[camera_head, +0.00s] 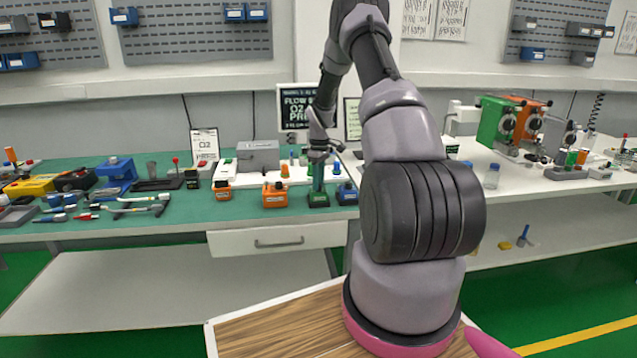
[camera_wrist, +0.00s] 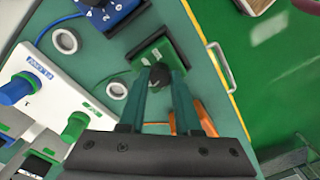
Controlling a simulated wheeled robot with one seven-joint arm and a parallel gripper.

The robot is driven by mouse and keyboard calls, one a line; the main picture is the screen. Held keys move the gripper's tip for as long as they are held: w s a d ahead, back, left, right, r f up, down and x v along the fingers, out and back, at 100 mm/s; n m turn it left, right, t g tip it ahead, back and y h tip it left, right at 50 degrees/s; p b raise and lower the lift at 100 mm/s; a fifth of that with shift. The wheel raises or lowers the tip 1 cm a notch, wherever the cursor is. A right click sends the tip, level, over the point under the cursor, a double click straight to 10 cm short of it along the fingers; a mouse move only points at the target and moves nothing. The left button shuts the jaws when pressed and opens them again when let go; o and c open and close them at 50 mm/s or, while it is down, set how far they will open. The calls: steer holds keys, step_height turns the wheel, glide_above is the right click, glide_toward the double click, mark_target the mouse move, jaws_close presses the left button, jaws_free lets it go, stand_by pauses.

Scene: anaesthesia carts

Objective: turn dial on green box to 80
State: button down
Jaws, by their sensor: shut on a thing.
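The small green box (camera_wrist: 148,56) sits on the green bench mat near the front edge, with white markings on its top. Its black dial (camera_wrist: 160,75) shows between my fingertips; the number it points to cannot be read. My gripper (camera_wrist: 161,80) is shut on the dial, with one finger on either side. In the head view my gripper (camera_head: 318,180) points down onto the green box (camera_head: 318,201), and the dial is hidden there.
A blue dial box (camera_head: 347,195) stands close to the right of the green box, and an orange box (camera_head: 275,196) to the left. A white unit with knobs (camera_wrist: 42,92) is nearby. A drawer (camera_head: 280,240) is below the bench edge. A larger green unit (camera_head: 494,121) stands on the right bench.

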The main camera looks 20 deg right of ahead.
steer(key=m, duration=0.8)
steer(key=shift+m, duration=0.3)
steer(key=m, duration=0.3)
steer(key=shift+m, duration=0.3)
steer(key=m, duration=0.4)
steer(key=shift+m+t, duration=0.3)
steer(key=c, duration=0.6)
jaws_free()
